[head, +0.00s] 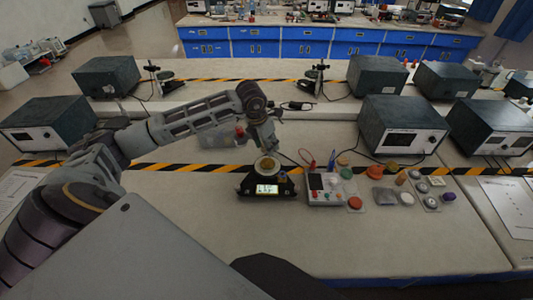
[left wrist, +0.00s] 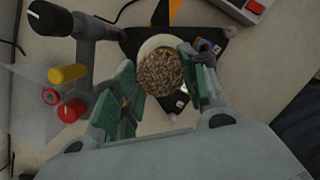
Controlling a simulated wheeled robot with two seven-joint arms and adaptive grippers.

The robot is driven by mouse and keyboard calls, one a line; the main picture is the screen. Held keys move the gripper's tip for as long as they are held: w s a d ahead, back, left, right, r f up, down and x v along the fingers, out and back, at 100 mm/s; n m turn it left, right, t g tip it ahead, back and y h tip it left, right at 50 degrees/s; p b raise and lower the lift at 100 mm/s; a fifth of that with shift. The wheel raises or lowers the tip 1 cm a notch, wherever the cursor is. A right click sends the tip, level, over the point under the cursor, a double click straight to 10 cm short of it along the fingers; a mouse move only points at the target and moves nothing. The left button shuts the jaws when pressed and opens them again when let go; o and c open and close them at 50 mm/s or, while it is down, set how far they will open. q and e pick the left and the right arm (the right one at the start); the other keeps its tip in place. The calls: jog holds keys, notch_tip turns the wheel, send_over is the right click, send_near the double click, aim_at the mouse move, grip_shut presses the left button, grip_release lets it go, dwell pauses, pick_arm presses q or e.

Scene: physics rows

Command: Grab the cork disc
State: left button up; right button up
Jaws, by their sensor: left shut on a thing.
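The cork disc (left wrist: 161,71), round and speckled brown, lies between the green-padded fingers of my left gripper (left wrist: 160,78) in the left wrist view. My left gripper is shut on it. In the head view the cork disc (head: 266,164) shows as a small tan round at the black instrument with a lit display (head: 267,188), just below my left gripper (head: 265,149). A pale round surface shows around the disc's upper edge in the wrist view. I cannot tell whether the disc is lifted off the instrument. My right gripper is not in view.
A grey control box (head: 325,188) with knobs stands right of the instrument. Several small discs and caps, including an orange-red disc (head: 355,203), lie further right. Large dark power units (head: 402,125) stand behind. The front of the bench is clear.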

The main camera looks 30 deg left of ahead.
pick_arm(q)
jog(key=shift+r, duration=1.3)
